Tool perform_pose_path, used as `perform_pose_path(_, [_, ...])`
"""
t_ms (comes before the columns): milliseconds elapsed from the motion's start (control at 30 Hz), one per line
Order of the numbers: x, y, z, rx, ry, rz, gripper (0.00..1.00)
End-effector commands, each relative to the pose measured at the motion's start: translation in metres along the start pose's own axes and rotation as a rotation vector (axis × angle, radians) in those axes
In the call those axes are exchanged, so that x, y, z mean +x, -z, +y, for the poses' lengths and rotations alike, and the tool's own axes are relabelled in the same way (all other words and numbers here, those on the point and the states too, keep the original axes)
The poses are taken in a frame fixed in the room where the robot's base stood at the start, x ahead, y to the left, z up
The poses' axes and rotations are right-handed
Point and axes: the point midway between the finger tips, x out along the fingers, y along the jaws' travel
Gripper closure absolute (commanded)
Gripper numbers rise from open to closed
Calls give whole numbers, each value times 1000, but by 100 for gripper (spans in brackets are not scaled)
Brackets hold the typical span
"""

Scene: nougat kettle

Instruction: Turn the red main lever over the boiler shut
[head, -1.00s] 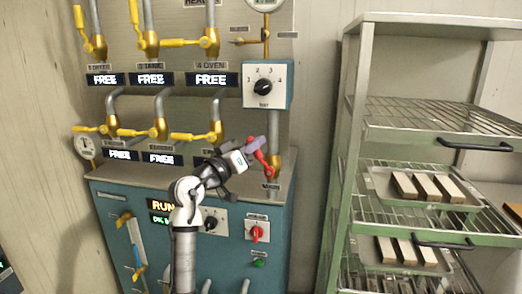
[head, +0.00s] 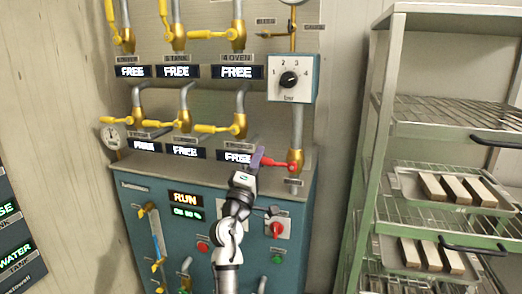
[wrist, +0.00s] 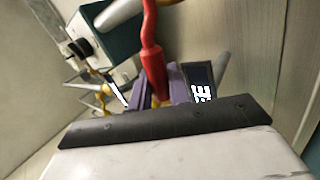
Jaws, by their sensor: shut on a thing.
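The red main lever (head: 277,165) sits on a brass valve on the vertical pipe (head: 298,125) above the right end of the boiler cabinet (head: 150,200). It lies about level, pointing left, across the upright pipe. My gripper (head: 257,159), with purple fingers, is at the lever's left end and shut on it. In the wrist view the red lever (wrist: 151,62) runs down to the purple fingers (wrist: 150,96). The dark gripper body hides part of the grip there.
Yellow levers (head: 218,129) and FREE displays (head: 238,157) are close to the left of my gripper. A dial box (head: 292,78) is above. A red switch (head: 277,229) is below. A rack (head: 385,120) with trays stands right.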

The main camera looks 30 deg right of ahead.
Motion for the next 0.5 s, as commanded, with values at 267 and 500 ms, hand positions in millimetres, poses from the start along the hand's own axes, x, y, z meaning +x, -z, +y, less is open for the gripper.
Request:
perform_pose_path(267, [-7,-1,-10,-120,3,80,100])
perform_pose_path(500, [-10,-2,-15,-163,2,108,100])
